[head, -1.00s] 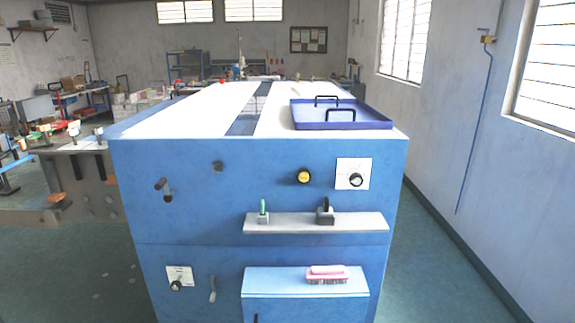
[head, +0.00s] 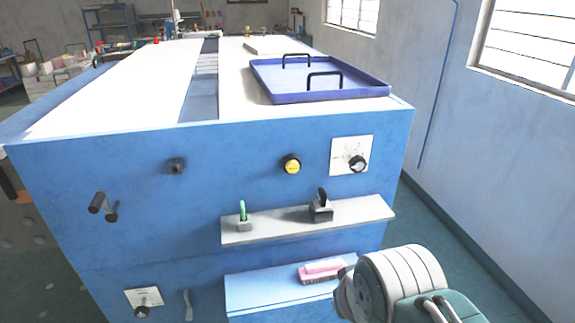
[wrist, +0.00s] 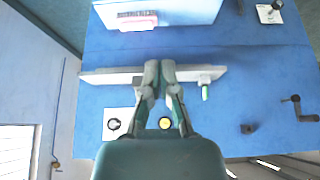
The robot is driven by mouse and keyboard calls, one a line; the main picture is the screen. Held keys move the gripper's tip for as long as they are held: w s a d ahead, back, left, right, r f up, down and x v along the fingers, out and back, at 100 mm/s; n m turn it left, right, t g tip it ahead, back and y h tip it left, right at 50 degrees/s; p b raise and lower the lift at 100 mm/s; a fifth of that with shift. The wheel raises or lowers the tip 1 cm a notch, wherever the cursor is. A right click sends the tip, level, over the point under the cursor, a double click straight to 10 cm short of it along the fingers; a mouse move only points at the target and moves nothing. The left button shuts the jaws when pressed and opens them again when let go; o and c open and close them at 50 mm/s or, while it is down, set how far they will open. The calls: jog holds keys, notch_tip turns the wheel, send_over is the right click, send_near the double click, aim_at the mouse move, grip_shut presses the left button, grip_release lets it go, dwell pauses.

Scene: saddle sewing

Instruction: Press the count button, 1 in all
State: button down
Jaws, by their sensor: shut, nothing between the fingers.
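The yellow round button (head: 291,164), the only one of its kind in view, sits in a dark ring on the blue front panel (head: 225,155), left of a white dial plate. In the wrist view, which is upside down, the yellow button (wrist: 165,124) shows between the lower parts of my gripper's fingers. My gripper (wrist: 160,70) is shut and empty, its tips together in front of the grey shelf. The tips appear apart from the button. In the head view only part of my arm shows at the lower right; the fingertips are not seen there.
A grey shelf (head: 300,223) juts out below the button, with a green-handled tool (head: 243,213) and a dark-handled block (head: 320,205). A pink brush (head: 322,270) lies on a lower ledge. A dial plate (head: 345,150), crank (head: 103,206) and blue tray (head: 318,80) are nearby.

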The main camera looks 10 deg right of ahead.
aim_at(292, 166)
jog(key=shift+d, duration=0.1)
jog(key=w+r+m+t+y, duration=0.1)
jog(key=w+m, duration=0.4)
jog(key=w, duration=0.5)
jog(key=w+r+m+t+y, duration=0.2)
jog(key=w+m, duration=0.4)
jog(key=w, duration=0.5)
jog(key=shift+w+d+r+y, duration=0.2)
jog(key=shift+w+r+y, duration=0.1)
jog(key=shift+r+y, duration=0.1)
jog(key=w, duration=0.8)
jog(key=shift+w, duration=0.4)
jog(key=shift+w, duration=0.35)
